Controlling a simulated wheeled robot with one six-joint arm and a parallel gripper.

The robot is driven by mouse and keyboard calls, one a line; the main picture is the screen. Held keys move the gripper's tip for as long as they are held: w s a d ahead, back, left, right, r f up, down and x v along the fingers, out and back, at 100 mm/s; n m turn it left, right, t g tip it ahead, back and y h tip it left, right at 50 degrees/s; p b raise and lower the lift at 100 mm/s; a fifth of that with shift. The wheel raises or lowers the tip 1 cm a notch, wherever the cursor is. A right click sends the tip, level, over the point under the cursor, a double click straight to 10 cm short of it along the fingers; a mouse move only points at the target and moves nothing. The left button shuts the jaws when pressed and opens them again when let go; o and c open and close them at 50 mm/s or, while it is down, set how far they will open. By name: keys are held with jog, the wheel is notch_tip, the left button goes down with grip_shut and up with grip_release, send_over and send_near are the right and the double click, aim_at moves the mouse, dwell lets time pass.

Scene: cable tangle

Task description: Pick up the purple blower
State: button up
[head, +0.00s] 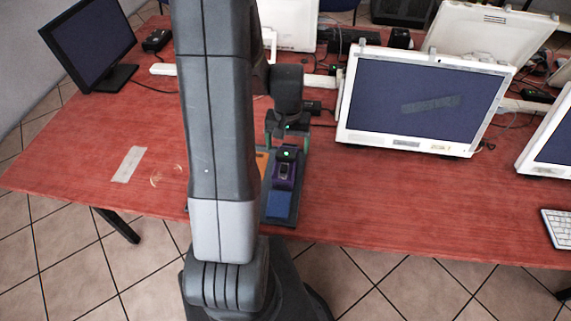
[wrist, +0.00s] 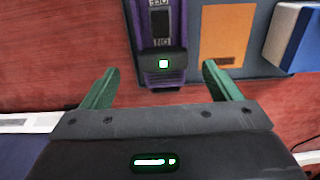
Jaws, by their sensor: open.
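The purple blower (head: 284,172) is a purple body with a black section, lying on a dark board on the red table. In the wrist view the blower (wrist: 175,20) is seen from above, with a black end bearing a white light, between and just ahead of my fingertips. My gripper (wrist: 160,68) is open, its two green fingers apart on either side of the black end, with no contact visible. In the head view my gripper (head: 286,143) is over the blower's far end. My arm hides part of the board's left side.
A monitor (head: 418,102) stands to the right.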

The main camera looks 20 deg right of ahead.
aim_at(286, 161)
notch_tip(286, 161, down, 4)
jog(key=shift+r, duration=0.25)
jog(key=shift+a+f+p, duration=0.2)
jog(key=shift+f+p, duration=0.25)
jog(key=shift+f, duration=2.15)
jog(key=c, duration=1.3)
jog(key=shift+o, duration=0.2)
jog(key=shift+r, duration=5.05)
